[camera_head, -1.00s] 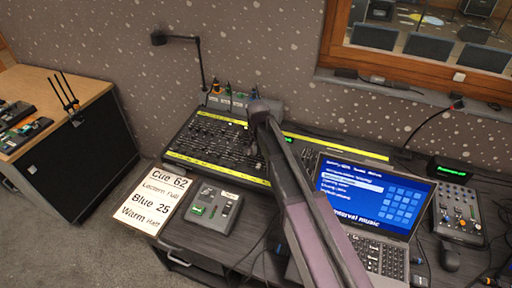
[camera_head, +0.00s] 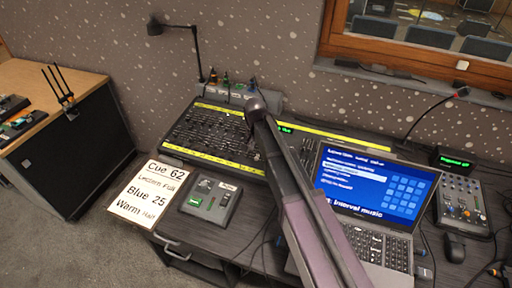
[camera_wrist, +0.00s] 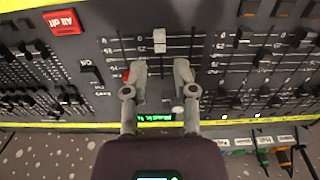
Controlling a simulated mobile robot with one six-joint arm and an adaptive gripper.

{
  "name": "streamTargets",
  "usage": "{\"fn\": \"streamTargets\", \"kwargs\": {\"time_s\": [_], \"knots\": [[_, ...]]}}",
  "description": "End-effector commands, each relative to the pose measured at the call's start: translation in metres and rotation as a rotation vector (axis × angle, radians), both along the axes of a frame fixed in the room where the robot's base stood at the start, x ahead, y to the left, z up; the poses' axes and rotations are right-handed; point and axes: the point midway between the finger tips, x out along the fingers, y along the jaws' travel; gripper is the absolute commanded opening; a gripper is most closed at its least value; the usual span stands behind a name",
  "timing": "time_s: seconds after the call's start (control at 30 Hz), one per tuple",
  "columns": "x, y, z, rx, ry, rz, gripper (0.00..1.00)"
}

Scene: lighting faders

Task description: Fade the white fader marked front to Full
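The wrist view shows my gripper (camera_wrist: 160,70) with its two fingers apart over the fader panel (camera_wrist: 108,18). A white fader cap (camera_wrist: 159,40) stands just beyond the fingertips, between their lines, and nothing is held. I cannot read a "front" mark by it. A red cap (camera_wrist: 127,76) is by the left finger, and a whitish cap (camera_wrist: 178,109) is by the right finger. In the head view my arm reaches over the black lighting console (camera_head: 205,135) and hides part of it; the fingers are not clear there.
A red "All off" button (camera_wrist: 63,21) is left of the gripper. An open laptop (camera_head: 375,190), a small mixer (camera_head: 462,205), a grey switch box (camera_head: 211,202) and a cue sheet (camera_head: 147,196) surround the console.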

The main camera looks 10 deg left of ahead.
Motion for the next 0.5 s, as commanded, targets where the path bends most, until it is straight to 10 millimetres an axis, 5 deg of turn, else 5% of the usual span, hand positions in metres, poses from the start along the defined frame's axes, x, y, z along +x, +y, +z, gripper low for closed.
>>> {"fn": "streamTargets", "kwargs": {"time_s": [0.5], "knots": [[0.003, 0.000, -0.044, 0.000, 0.000, 0.001, 0.36]]}}
